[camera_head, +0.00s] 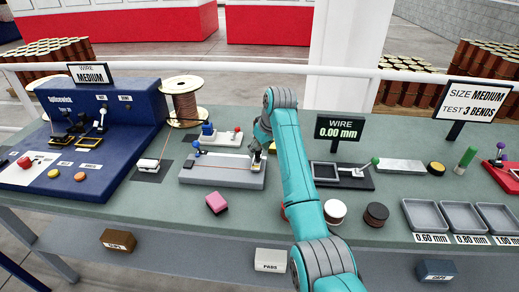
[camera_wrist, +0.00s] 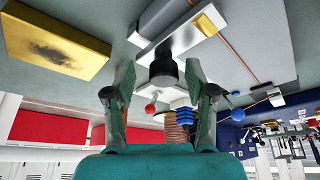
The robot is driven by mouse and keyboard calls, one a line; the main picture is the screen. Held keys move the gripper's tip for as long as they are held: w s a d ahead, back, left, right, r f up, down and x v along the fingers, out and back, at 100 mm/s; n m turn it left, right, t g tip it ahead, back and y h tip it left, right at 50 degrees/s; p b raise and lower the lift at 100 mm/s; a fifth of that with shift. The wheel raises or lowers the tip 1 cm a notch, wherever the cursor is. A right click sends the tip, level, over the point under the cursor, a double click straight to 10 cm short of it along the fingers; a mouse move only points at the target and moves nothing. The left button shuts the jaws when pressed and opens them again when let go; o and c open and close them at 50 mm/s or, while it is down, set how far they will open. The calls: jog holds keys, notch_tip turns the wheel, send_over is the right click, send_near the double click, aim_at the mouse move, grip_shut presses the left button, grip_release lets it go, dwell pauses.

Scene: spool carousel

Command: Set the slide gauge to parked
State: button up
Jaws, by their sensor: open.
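A long grey fixture (camera_head: 222,180) with a thin copper wire along it lies on the bench, left of my arm. No label on it reads "slide gauge", so I cannot be sure it is that. In the wrist view the grey fixture (camera_wrist: 240,45) carries a silver bar (camera_wrist: 180,32) with a yellow end and a black round knob (camera_wrist: 164,68). My gripper (camera_head: 258,150) is over the fixture's right end. In the wrist view my gripper (camera_wrist: 160,84) is open, a finger on either side of the knob. Whether they touch it I cannot tell.
A display (camera_head: 340,128) reads WIRE 0.00 mm. A blue wire machine (camera_head: 110,115) and a copper spool (camera_head: 183,100) stand left. A pink block (camera_head: 217,203) lies in front of the fixture. Grey trays (camera_head: 422,216) are at right. A yellow block (camera_wrist: 55,45) shows in the wrist view.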

jog(key=v, duration=1.1)
jog(key=shift+r, duration=0.2)
jog(key=shift+s+d, duration=0.1)
jog(key=shift+d, duration=0.05)
